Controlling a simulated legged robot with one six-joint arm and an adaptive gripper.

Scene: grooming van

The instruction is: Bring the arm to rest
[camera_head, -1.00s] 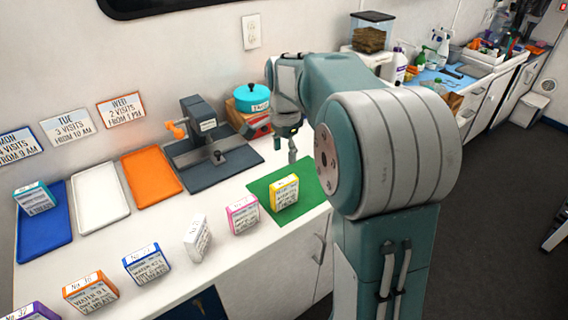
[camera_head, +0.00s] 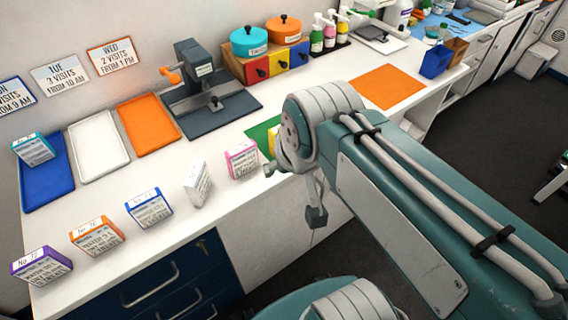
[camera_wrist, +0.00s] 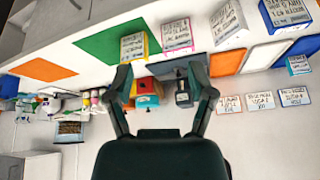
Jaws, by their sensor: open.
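My arm is folded low in the head view, with its links reaching from the lower right toward the counter's front edge. My gripper (camera_head: 294,192) is at the end of it, at the front edge of the counter beside the green mat (camera_head: 262,134). In the wrist view my gripper (camera_wrist: 162,78) shows its two fingers spread, with nothing held between them. The wrist picture is upside down. The yellow box (camera_wrist: 133,46) shows near the fingers there; in the head view it is mostly hidden behind my wrist.
Several labelled boxes, including a pink one (camera_head: 242,160) and a white one (camera_head: 198,184), stand along the counter's front. Blue, white (camera_head: 98,145) and orange trays lie behind. A dark press stand (camera_head: 210,100) and teal and orange pots (camera_head: 284,30) stand farther back. Dark floor is open at right.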

